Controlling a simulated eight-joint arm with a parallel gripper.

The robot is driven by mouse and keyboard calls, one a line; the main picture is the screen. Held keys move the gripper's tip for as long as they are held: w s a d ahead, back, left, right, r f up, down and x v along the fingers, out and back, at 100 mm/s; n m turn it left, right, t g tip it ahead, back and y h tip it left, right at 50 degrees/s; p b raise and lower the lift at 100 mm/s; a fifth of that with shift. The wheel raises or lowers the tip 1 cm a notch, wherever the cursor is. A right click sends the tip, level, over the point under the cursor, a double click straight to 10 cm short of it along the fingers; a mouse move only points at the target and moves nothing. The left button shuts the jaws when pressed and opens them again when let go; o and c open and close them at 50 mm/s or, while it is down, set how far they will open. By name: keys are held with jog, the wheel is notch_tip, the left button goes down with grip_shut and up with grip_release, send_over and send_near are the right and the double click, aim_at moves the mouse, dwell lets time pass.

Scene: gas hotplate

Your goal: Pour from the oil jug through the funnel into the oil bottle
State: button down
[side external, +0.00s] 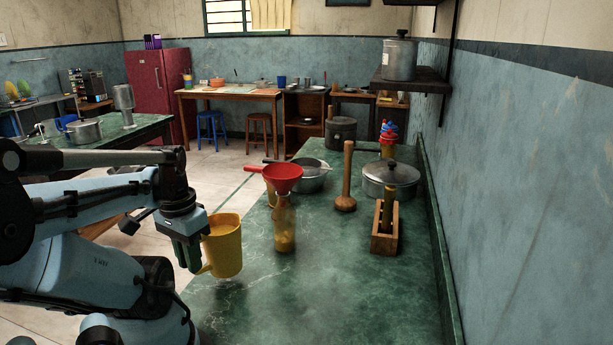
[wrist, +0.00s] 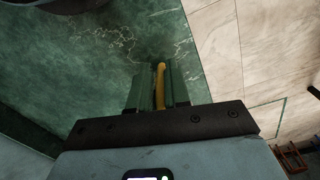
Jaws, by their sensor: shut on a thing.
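The yellow oil jug (side external: 225,247) is near the counter's left edge in the side view, roughly upright. My gripper (side external: 190,254) is at its left, shut on its handle. In the wrist view a yellow strip of the handle (wrist: 160,84) shows between the green fingers (wrist: 158,92). The oil bottle (side external: 284,226) stands upright on the green counter, right of and beyond the jug, with yellowish oil low inside. The red funnel (side external: 284,174) sits in its mouth, its handle pointing left.
Right of the bottle are a wooden pestle (side external: 346,180), a wooden box holder (side external: 385,236) and a lidded pot (side external: 391,178). Another pan (side external: 314,178) stands behind the funnel. The front of the counter (side external: 330,305) is clear. The wall bounds the right side.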

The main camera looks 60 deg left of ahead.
notch_tip(320, 180, up, 7)
jog(key=shift+f, duration=0.1)
notch_tip(320, 180, up, 21)
jog(key=w+a+m, duration=1.2)
jog(key=w+a, duration=0.1)
jog(key=a, duration=0.2)
jog(key=shift+a+f, duration=0.1)
jog(key=shift+f, duration=2.5)
